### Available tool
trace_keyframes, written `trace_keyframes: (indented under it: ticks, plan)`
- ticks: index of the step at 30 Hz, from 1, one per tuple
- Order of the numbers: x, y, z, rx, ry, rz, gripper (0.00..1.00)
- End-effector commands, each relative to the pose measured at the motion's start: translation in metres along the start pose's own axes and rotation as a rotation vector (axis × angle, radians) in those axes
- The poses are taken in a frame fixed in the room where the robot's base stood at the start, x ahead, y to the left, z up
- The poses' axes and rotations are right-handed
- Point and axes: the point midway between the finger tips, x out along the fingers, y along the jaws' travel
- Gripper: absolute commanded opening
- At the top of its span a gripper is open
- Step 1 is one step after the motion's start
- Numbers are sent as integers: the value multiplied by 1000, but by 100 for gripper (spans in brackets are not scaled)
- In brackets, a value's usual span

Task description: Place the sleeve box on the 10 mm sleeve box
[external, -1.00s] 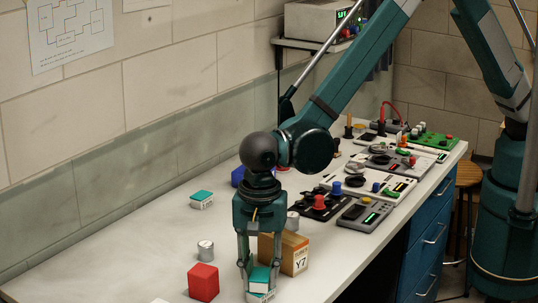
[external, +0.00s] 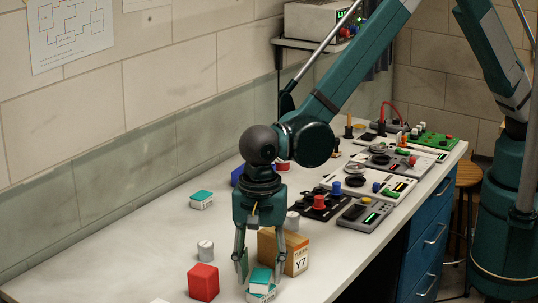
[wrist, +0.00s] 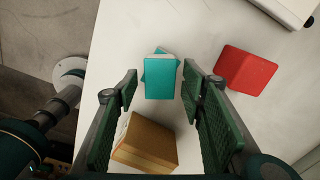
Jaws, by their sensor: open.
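A teal-and-white sleeve box (external: 260,279) rests on top of another teal-and-white box, which I take as the 10 mm sleeve box (external: 262,294), at the front of the bench. In the wrist view the upper box (wrist: 160,80) covers most of the lower box (wrist: 153,68), whose corners stick out at an angle. Labels are not readable. My gripper (external: 260,264) is open above the stack, its fingers apart on either side and clear of the upper box.
A red block (external: 203,282) and a grey cylinder (external: 206,251) stand left of the stack. A brown Y7 box (external: 295,253) stands close behind the gripper. Another teal-and-white box (external: 202,199) lies farther back. Panels with knobs (external: 355,190) fill the right rear.

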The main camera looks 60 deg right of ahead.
Motion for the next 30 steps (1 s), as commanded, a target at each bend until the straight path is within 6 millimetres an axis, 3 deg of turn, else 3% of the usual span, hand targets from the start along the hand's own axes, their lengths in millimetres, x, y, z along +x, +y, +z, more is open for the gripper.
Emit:
trace_keyframes:
  ticks: [18, 30]
  plan:
    - [-87, 0, 0, 0, 0, 0, 40]
    - [-106, 0, 0, 0, 0, 0, 40]
